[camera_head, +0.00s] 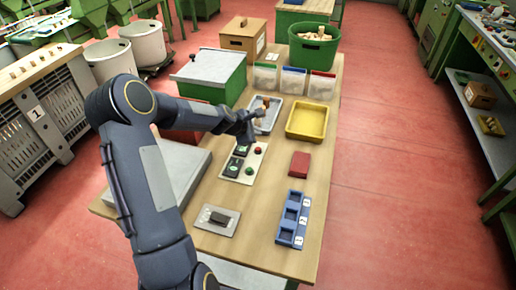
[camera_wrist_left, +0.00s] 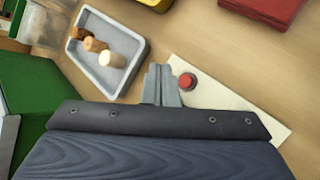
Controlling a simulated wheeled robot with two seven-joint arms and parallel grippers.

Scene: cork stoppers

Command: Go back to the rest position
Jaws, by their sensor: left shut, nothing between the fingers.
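My left gripper (camera_head: 254,112) hangs over the table beside the grey tray. It also shows in the left wrist view (camera_wrist_left: 161,82), where its fingers are together and hold nothing. The grey tray (camera_head: 274,119) holds a few cork stoppers (camera_head: 266,102). In the left wrist view the tray (camera_wrist_left: 93,75) lies left of the fingers, with two brown corks (camera_wrist_left: 94,45) and a paler one (camera_wrist_left: 112,60) in it. My right gripper is in neither view.
A green tub (camera_head: 314,47) stands at the back. Red floor (camera_head: 400,170) is clear at right.

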